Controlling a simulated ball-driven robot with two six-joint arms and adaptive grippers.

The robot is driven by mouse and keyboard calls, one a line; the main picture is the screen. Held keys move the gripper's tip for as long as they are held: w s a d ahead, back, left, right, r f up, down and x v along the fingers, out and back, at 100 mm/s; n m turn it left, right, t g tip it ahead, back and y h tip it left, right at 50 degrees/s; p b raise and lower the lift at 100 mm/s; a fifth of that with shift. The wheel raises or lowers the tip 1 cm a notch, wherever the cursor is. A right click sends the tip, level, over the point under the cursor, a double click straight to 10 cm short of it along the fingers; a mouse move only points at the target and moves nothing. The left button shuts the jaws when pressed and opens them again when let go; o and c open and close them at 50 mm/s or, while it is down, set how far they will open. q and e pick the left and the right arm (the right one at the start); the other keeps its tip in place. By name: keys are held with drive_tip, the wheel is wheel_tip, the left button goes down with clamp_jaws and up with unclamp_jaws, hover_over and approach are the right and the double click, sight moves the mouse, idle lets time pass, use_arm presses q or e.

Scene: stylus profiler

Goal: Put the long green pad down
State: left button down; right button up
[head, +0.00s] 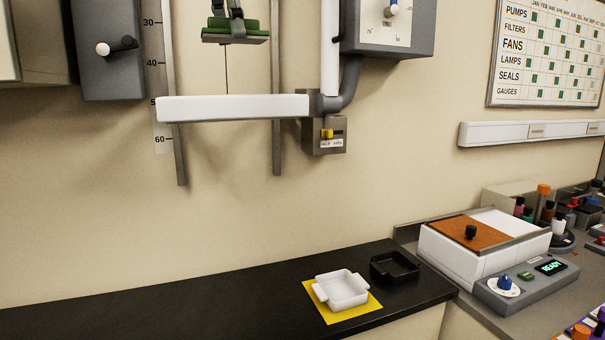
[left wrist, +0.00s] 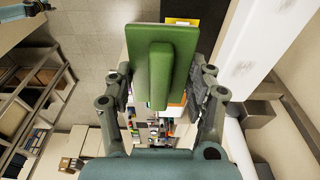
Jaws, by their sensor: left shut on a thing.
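The long green pad (head: 236,38) is high up in the head view, in front of the wall and above a white horizontal bar. My left gripper (head: 227,10) is shut on it from above, and only the finger ends show at the top edge. In the left wrist view the pad (left wrist: 184,45) is a flat green block with a raised green ridge. The fingers of my left gripper (left wrist: 163,88) stand on both sides of it. The pad hangs clear of the counter. My right gripper is not in view.
The white bar (head: 235,107) spans two vertical rails, beside a scale. A grey dial box (head: 418,35) is to the right. Below, a black counter (head: 200,305) holds a white tray (head: 345,288) on a yellow mat (head: 372,303) and a black tray (head: 396,267). The counter's left part is bare.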

use_arm(q)
drive_tip(key=shift+s+f+b, duration=0.3)
drive_tip(key=shift+s+b, duration=0.15)
drive_tip(key=shift+s, duration=0.05)
drive_tip(key=shift+f+b, duration=0.35)
drive_tip(key=shift+f, duration=0.05)
wheel_tip(320, 180, down, 24)
drive_tip(key=w+b, duration=0.1)
drive_tip(key=b, duration=2.1)
drive_tip(key=shift+w+f+b, duration=0.15)
drive_tip(key=shift+w+b, duration=0.15)
